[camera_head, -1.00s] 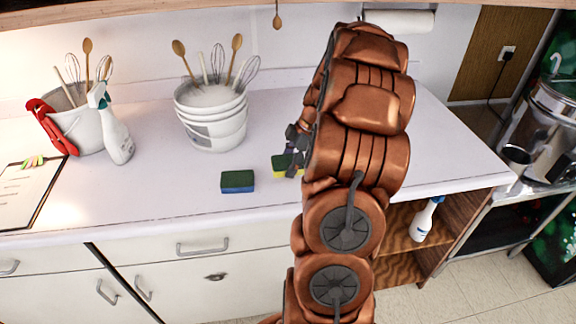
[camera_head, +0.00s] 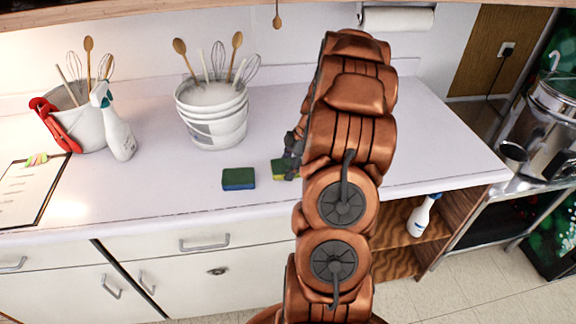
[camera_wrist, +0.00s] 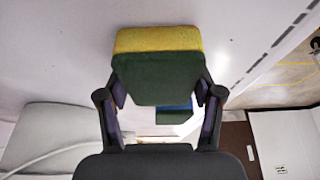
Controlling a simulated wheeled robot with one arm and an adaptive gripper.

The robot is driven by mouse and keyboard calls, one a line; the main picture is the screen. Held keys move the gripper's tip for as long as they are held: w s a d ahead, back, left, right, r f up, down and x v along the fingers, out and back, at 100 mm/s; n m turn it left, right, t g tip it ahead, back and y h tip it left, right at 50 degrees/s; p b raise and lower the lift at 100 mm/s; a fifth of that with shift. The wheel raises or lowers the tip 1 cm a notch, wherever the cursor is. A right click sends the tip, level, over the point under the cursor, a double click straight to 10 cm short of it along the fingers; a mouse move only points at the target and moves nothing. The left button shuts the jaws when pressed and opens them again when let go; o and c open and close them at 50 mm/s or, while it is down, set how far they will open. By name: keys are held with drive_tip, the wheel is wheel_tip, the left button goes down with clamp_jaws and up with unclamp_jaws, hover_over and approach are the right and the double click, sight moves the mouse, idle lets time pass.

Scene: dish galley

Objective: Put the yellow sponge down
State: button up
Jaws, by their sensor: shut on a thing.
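The yellow sponge, with a dark green pad, is held between the two fingers of my gripper (camera_wrist: 158,98). Its yellow layer (camera_wrist: 158,39) and broad green face show in the wrist view. In the head view, the yellow sponge (camera_head: 280,169) is at or just above the white counter, partly hidden by my gripper (camera_head: 292,157). I cannot tell whether it touches the counter.
A blue sponge with a green top (camera_head: 238,179) lies on the counter just left of the held one; part of it shows in the wrist view (camera_wrist: 177,113). White buckets (camera_head: 215,125) with utensils and a spray bottle (camera_head: 118,130) stand behind and left. The front counter is clear.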

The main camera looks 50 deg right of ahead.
drive_tip(key=shift+f, duration=0.15)
drive_tip(key=o, duration=1.1)
drive_tip(key=shift+r, duration=0.3)
drive_tip(key=shift+d+r, duration=0.15)
drive_tip(key=shift+d, duration=0.05)
drive_tip(key=b+v, duration=0.4)
drive_tip(key=v, duration=0.6)
drive_tip(key=shift+r, duration=0.15)
drive_tip(key=shift+s+r, duration=0.25)
drive_tip(key=shift+r, duration=0.25)
